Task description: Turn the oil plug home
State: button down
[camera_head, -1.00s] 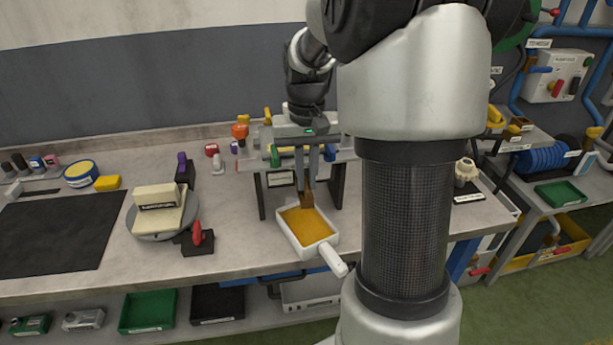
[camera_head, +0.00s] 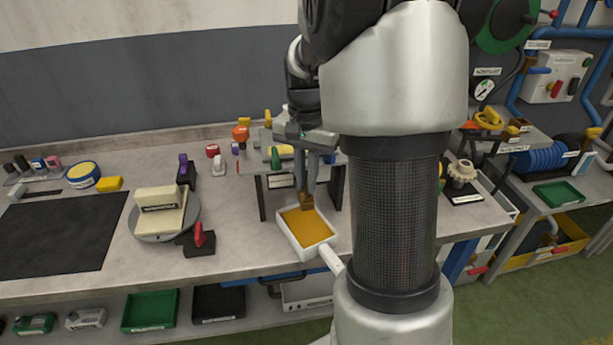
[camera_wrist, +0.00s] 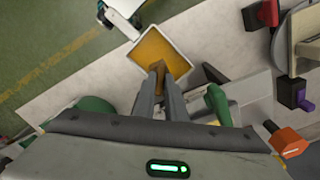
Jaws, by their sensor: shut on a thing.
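My gripper (camera_head: 307,190) points down at the bench front and is shut on a small brown piece (camera_head: 306,203). The brown piece is at the back edge of a white pan (camera_head: 323,243) with an amber surface inside and a white handle. In the wrist view the fingertips (camera_wrist: 165,72) close on the brown piece (camera_wrist: 158,66), over the pan's rim and amber surface. I cannot tell whether this piece is the oil plug, or whether it touches the pan. Anything under it is hidden.
A raised grey stand (camera_head: 262,188) is just behind the pan. A round turntable (camera_head: 150,236) with a cream block (camera_head: 160,203) and a red-handled clamp (camera_head: 199,238) are to the left. A dark mat (camera_head: 60,235) lies farther left. My arm hides part of the right bench.

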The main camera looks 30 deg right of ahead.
jog(key=m+p, duration=0.2)
jog(key=m, duration=0.3)
jog(key=shift+r+m, duration=0.15)
jog(key=shift+m, duration=0.15)
jog(key=m+p, duration=0.2)
jog(key=m, duration=0.2)
jog(key=shift+m, duration=0.3)
jog(key=c, duration=1.8)
grip_release()
notch_tip(320, 180, up, 17)
jog(key=p, duration=0.1)
jog(key=shift+r, duration=0.1)
